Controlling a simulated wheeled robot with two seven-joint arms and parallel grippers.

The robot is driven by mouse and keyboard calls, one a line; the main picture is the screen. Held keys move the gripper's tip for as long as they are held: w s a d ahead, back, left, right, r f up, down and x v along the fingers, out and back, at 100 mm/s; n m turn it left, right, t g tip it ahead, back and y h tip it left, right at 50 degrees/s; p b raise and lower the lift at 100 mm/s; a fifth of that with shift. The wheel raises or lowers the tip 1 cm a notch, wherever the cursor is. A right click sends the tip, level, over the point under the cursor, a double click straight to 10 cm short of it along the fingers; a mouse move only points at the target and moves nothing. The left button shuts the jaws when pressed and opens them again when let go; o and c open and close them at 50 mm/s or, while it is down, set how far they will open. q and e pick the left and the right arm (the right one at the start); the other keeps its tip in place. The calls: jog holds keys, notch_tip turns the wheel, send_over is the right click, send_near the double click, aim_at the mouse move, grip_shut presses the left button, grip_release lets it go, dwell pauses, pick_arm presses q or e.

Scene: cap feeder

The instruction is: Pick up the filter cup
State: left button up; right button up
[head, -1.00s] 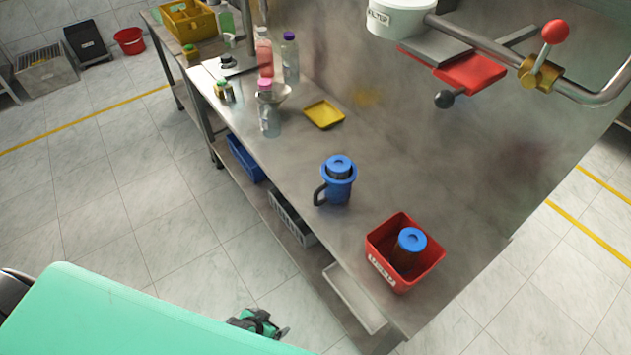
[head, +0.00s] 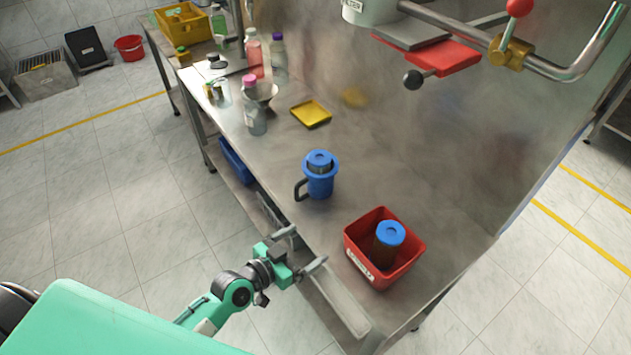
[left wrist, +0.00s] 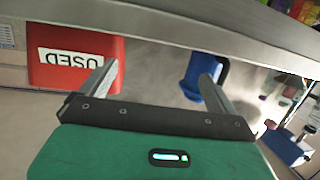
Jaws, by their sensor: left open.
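Two blue-topped cylinders that could be the filter cup stand on the steel table. One, with a dark body (head: 388,245), is inside a red bin (head: 415,262). The other (head: 319,160) sits in a blue holder with a dark handle (head: 318,188), left of the bin. My left gripper (head: 308,248) is open and empty at the table's front edge, apart from both. The left wrist view shows the bin (left wrist: 60,78) with an upside-down "USED" label and the blue holder (left wrist: 192,78) beyond the fingers. My right gripper is not in view.
A yellow tray (head: 311,113), bottles (head: 254,55) and a funnel-topped container (head: 256,115) stand farther back. A pipe with a red-knobbed valve (head: 512,50) crosses above right. The table between holder and bin is clear.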

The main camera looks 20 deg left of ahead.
aim_at(312, 188)
pick_arm(q)
jog(key=w+a+n+t+y, duration=0.2)
jog(key=w+a+t+y, duration=0.15)
jog(key=w+a, duration=0.2)
jog(key=shift+h, duration=0.35)
jog(key=x, duration=0.4)
jog(key=a+x, duration=0.1)
jog(key=x, duration=0.2)
jog(key=shift+w+r+p, duration=0.2)
jog(key=shift+r+p, duration=0.05)
jog(key=shift+p, duration=0.15)
jog(key=shift+d+x, duration=0.2)
jog(key=shift+x, duration=2.65)
jog(key=shift+s, duration=0.1)
jog(key=c, duration=1)
jog(key=shift+r, duration=0.1)
jog(key=shift+c, duration=0.8)
jog(key=shift+r, duration=0.1)
